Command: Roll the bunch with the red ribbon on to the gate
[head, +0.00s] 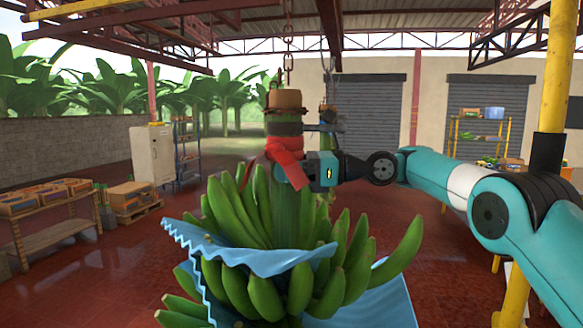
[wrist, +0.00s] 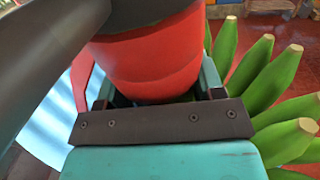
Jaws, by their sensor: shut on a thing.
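The bunch with the red ribbon (head: 285,158) hangs upright from a chain in the middle of the head view, with green bananas (head: 262,205) below its thick stem. The ribbon is wrapped around the upper stem, with loose tails. My gripper (head: 306,158) comes in from the right and is shut on the stem at the ribbon. In the wrist view the red wrap (wrist: 150,62) sits between my jaws (wrist: 158,98); their far tips are hidden behind it. I cannot make out the gate.
A torn blue sheet (head: 240,257) hangs around the bunch. Another stem top (head: 328,112) shows close behind, mostly hidden. A low bench with crates (head: 62,238) stands left, a pale cabinet (head: 152,155) behind it. A yellow post (head: 556,80) stands right. Red floor is open at left.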

